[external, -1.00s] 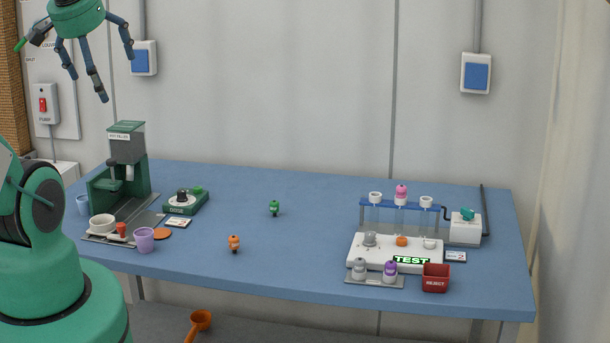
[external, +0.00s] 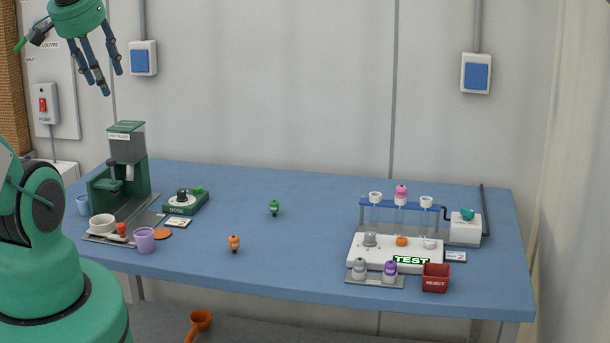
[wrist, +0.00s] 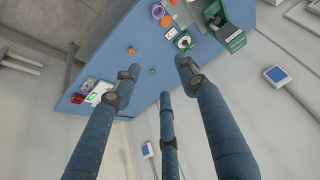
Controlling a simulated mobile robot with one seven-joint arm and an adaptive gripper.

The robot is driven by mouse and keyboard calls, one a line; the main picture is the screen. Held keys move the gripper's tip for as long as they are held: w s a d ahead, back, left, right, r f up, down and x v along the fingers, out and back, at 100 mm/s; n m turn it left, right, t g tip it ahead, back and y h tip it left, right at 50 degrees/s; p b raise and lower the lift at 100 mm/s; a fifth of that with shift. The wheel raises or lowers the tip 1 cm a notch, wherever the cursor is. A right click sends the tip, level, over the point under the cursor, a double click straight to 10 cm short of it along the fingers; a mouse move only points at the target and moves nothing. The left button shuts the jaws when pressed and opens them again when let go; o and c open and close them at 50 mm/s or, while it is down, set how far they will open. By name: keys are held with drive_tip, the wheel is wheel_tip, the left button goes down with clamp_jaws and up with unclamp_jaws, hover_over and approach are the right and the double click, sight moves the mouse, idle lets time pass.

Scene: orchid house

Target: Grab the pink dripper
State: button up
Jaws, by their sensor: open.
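The pink dripper (external: 401,191) sits upright at the middle of the blue-topped rack (external: 385,205) on the right part of the table, between two white cup-like pieces. My gripper (external: 101,80) is high at the upper left, above the table's left end and far from the pink dripper. Its several blue fingers are spread open with nothing between them. The wrist view shows the open fingers (wrist: 158,80) with the table beyond them. The pink dripper is too small to make out in the wrist view.
A green dripper (external: 274,208) and an orange one (external: 234,243) stand mid-table. Grey and purple drippers (external: 390,271) stand on a tray by the red reject bin (external: 435,278). A tall green machine (external: 127,160) and purple cup (external: 145,240) are at left. The table's back middle is clear.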

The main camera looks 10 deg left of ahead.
drive_tip(key=w+d+r+m+p, duration=0.1)
drive_tip(key=w+d+r, duration=0.15)
drive_tip(key=w, duration=0.25)
drive_tip(key=w+d+r+m+g+p, duration=0.1)
drive_tip(key=w+d+r, duration=0.15)
drive_tip(key=w, duration=0.35)
drive_tip(key=w+d+r+p, duration=0.1)
drive_tip(key=w+d+r, duration=0.15)
drive_tip(key=w, duration=0.25)
drive_tip(key=w+d+f+m+g+p, duration=0.2)
drive_tip(key=w+d+f+m+p, duration=0.1)
drive_tip(key=w+d, duration=1.2)
drive_tip(key=m+g+p, duration=0.3)
drive_tip(key=m+p, duration=0.1)
drive_tip(key=p, duration=0.2)
hover_over(402, 187)
wheel_tip(402, 187, down, 25)
drive_tip(key=shift+w, duration=0.15)
drive_tip(key=shift+f, duration=0.1)
drive_tip(key=shift+f, duration=4.25)
